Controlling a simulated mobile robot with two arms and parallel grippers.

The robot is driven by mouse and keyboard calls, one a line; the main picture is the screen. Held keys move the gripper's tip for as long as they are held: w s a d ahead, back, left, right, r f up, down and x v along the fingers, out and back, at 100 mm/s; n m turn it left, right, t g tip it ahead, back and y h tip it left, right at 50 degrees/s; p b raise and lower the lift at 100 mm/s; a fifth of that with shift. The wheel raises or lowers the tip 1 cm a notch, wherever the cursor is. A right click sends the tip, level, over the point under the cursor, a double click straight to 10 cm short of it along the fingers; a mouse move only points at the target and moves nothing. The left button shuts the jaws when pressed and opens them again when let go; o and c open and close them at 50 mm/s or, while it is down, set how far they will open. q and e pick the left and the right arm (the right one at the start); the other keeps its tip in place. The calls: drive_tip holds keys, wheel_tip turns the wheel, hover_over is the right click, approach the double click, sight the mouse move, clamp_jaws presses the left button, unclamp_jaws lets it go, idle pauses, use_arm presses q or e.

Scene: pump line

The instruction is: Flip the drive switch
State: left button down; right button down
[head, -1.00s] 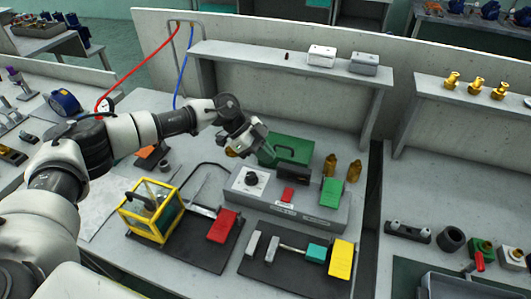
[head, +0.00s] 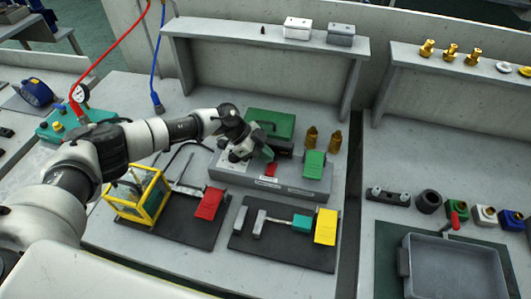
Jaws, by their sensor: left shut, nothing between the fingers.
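A grey control panel (head: 290,188) stands on the middle bench. On it are a small red switch-like part (head: 271,170) and a green flap (head: 313,163), with small labels on the front. I cannot tell from its look which part is the drive switch. My left gripper (head: 240,157) is shut and empty over the left part of the panel, left of the red part. It covers the black knob there and part of the white plate around it. Whether it touches the panel cannot be told. My right gripper is not in view.
A green case (head: 272,122) and two brass fittings (head: 311,138) stand behind the panel. A yellow-framed box (head: 140,195), a red flap (head: 209,203) and a yellow flap (head: 326,227) are in front. A grey tray (head: 455,270) is at right.

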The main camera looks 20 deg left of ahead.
use_arm(q)
drive_tip(key=shift+f, duration=0.4)
drive_tip(key=shift+r, duration=0.1)
drive_tip(key=shift+r+p, duration=0.85)
drive_tip(key=shift+p, duration=0.05)
